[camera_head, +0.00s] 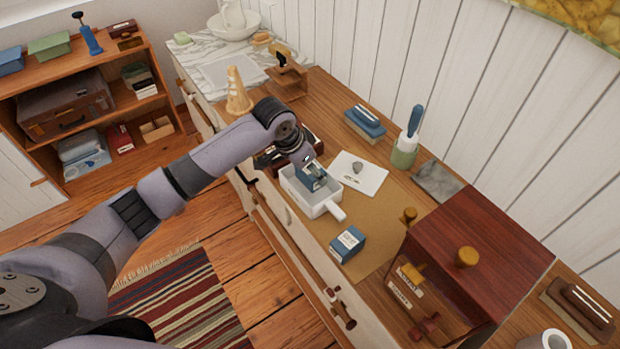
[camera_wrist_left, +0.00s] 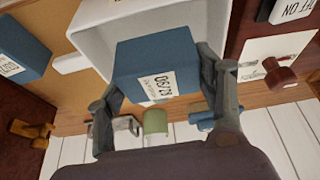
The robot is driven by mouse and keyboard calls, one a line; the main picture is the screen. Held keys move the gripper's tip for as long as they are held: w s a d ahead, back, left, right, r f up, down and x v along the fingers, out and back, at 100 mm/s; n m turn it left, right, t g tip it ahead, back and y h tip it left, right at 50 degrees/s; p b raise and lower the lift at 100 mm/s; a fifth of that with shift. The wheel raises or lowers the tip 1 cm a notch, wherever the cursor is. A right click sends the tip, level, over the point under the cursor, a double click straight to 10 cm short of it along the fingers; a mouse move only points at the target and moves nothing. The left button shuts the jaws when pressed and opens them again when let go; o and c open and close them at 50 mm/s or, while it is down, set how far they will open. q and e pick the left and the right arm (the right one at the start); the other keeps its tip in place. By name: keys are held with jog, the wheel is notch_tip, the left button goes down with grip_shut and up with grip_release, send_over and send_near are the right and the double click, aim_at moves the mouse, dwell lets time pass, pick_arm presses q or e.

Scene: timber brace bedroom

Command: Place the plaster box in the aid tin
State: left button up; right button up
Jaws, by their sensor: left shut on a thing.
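The plaster box, a blue carton with a white label (camera_head: 314,181), is held in my left gripper (camera_head: 309,171). In the left wrist view the box (camera_wrist_left: 158,60) sits between the two fingers (camera_wrist_left: 160,72), with its dated label facing the camera. The aid tin, a white open box with a white handle (camera_head: 329,208), stands on the counter directly under the gripper. The box is at the tin's opening; whether it touches the bottom is hidden. The tin's white wall also shows in the left wrist view (camera_wrist_left: 95,40). My right gripper is out of view.
A second blue carton (camera_head: 347,244) stands on the brown mat (camera_head: 385,215) near the tin's handle. A dark red cabinet (camera_head: 480,245) stands at right, and a dark tray (camera_head: 268,157) lies left of the tin.

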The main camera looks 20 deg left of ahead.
pick_arm(q)
notch_tip(320, 180, down, 4)
jog(key=shift+f, duration=0.3)
jog(key=shift+f, duration=0.15)
jog(key=o, duration=1.1)
jog(key=shift+o, duration=0.2)
jog(key=shift+a+r, duration=0.1)
jog(key=shift+r, duration=0.35)
jog(key=v, duration=1.1)
jog(key=shift+r, duration=0.25)
